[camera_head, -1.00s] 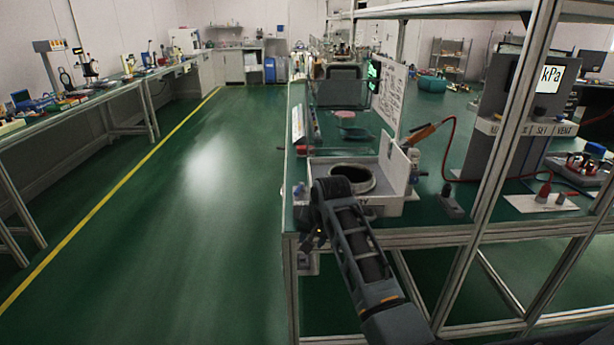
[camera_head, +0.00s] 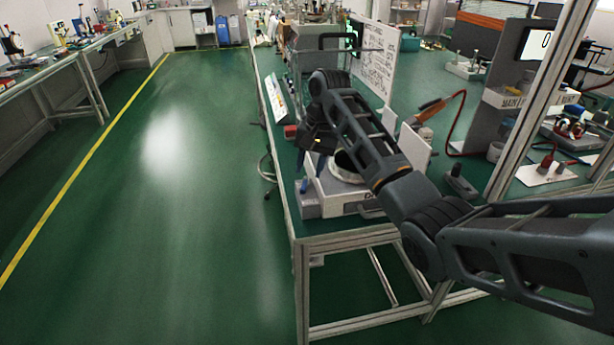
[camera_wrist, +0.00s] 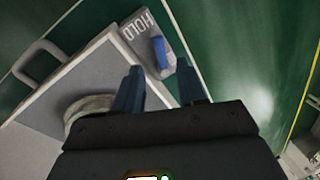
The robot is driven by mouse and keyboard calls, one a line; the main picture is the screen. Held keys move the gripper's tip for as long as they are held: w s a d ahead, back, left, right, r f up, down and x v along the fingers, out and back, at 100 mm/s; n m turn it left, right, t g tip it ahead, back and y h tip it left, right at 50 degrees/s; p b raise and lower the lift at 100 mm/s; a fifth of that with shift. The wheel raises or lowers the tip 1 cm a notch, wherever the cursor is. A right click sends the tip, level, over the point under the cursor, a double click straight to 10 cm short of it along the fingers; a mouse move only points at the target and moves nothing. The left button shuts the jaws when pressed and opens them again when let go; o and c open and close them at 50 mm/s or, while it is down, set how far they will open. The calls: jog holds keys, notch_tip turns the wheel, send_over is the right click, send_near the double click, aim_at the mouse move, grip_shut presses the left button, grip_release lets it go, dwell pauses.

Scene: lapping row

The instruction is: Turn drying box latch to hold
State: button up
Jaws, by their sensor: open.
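The drying box (camera_head: 330,201) is a low white unit with a round dark-mouthed opening, at the near left corner of the bench; its front lettering is mostly covered by my arm. In the wrist view a grey plate marked HOLD (camera_wrist: 138,28) carries a blue latch lever (camera_wrist: 160,52). The blue lever also shows at the box's left side in the head view (camera_head: 304,185). My gripper (camera_wrist: 160,78) is open, its two dark blue fingers pointing toward the lever, which appears between and just beyond the fingertips. I cannot tell whether they touch. In the head view my gripper (camera_head: 311,158) hangs above the box's left side.
A white upright panel (camera_head: 414,148) stands at the box's right. An orange-handled tool (camera_head: 430,110) with a red hose lies beyond it. A frame post (camera_head: 535,110) rises at the right. Green floor (camera_head: 200,220) is open to the left of the bench.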

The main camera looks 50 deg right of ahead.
aim_at(305, 185)
jog(key=shift+w+a+f, duration=0.1)
jog(key=shift+f, duration=0.65)
jog(key=shift+w+a+f, duration=0.15)
jog(key=shift+f, duration=0.6)
jog(key=shift+w+a+f, duration=0.1)
jog(key=shift+f, duration=0.65)
grip_shut()
